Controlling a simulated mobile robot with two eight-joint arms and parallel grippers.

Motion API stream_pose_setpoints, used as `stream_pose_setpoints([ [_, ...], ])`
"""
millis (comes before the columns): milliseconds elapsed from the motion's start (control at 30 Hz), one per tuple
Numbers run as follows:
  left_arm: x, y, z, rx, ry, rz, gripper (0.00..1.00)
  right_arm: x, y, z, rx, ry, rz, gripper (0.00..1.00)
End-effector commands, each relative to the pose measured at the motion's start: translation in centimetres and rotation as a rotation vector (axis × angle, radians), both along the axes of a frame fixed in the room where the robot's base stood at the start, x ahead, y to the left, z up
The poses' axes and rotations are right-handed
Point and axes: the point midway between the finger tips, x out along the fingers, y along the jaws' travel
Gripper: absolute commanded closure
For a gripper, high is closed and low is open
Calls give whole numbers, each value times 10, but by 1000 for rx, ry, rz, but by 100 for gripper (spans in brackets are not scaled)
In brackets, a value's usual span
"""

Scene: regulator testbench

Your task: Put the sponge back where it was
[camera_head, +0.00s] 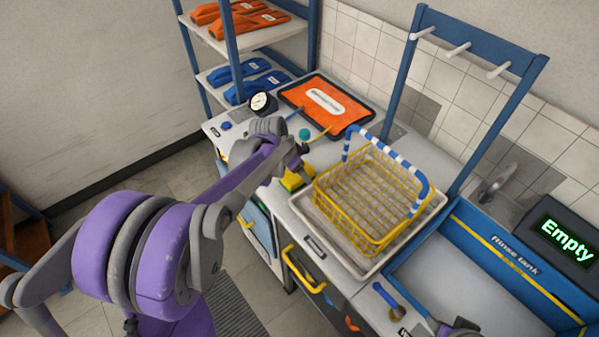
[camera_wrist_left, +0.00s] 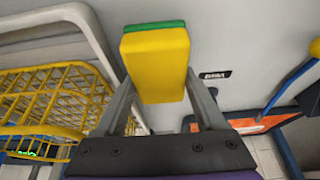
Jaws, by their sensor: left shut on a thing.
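The sponge, a yellow block with a green layer, is between the fingers of my left gripper in the left wrist view (camera_wrist_left: 155,65). In the head view it shows partly (camera_head: 293,181), just left of the yellow wire basket. My left gripper (camera_head: 300,167) is shut on it, over the counter by the tray's left corner. Whether the sponge touches the counter I cannot tell. My right gripper's fingers do not show.
The yellow wire basket (camera_head: 340,205) with a blue-and-white handle stands in a white tray (camera_head: 322,236). An orange panel (camera_head: 309,92) and a gauge (camera_head: 260,102) are behind. The rinse tank (camera_head: 440,270) is at the right. A brush (camera_head: 386,298) lies in front.

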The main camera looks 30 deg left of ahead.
Motion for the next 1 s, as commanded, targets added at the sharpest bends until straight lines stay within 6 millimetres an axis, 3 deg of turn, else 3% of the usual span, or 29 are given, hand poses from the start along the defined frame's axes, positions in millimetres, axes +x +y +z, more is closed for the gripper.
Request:
stream_pose_setpoints([
  [400, 0, 0, -7, 0, 0, 0, 89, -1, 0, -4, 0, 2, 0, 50],
  [433, 0, 0, -6, 0, 0, 0, 23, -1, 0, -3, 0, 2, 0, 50],
  [467, 0, 0, -6, 0, 0, 0, 18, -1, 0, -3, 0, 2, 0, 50],
  [767, 0, 0, -5, 0, 0, 0, 16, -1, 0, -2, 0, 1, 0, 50],
  [1000, -9, 4, 21, 0, -1, 2, 16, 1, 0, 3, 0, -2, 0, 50],
])
